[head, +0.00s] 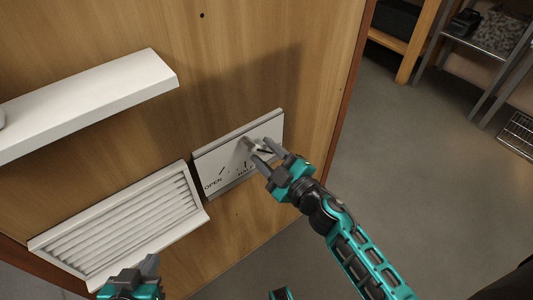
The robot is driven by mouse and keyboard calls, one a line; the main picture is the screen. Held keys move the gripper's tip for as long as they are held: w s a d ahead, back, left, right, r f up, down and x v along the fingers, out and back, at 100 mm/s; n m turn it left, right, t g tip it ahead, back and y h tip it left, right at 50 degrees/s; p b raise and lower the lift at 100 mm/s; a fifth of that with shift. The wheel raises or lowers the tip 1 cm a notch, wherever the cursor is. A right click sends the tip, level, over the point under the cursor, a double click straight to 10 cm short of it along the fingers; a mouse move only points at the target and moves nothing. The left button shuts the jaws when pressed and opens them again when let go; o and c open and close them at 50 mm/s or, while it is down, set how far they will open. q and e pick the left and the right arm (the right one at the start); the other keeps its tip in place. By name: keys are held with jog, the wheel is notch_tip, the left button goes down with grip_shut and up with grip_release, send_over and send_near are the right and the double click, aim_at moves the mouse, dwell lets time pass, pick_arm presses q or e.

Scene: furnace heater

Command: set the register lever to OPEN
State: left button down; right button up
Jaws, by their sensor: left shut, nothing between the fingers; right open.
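The register plate (210,163) is a white panel on the wooden wall, with OPEN printed at its lower left and HALF to the right of that. The grey register lever (247,144) shows at the upper middle of the plate, partly behind my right gripper. My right gripper (264,153) is open, with its fingertips at the lever; I cannot tell whether they touch it. It covers the right part of the plate, including any mark there. My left gripper (151,264) is shut and empty at the bottom, below the vent.
A white louvred vent (120,225) is on the wall left of the plate. A white shelf (90,100) juts out above it. The wall ends at a vertical edge right of the plate. Open grey floor (390,150) lies beyond, with metal racks (480,50) at the upper right.

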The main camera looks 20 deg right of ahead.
jog(key=shift+w, duration=0.1)
jog(key=shift+c, duration=0.2)
grip_shut()
dwell(0.5)
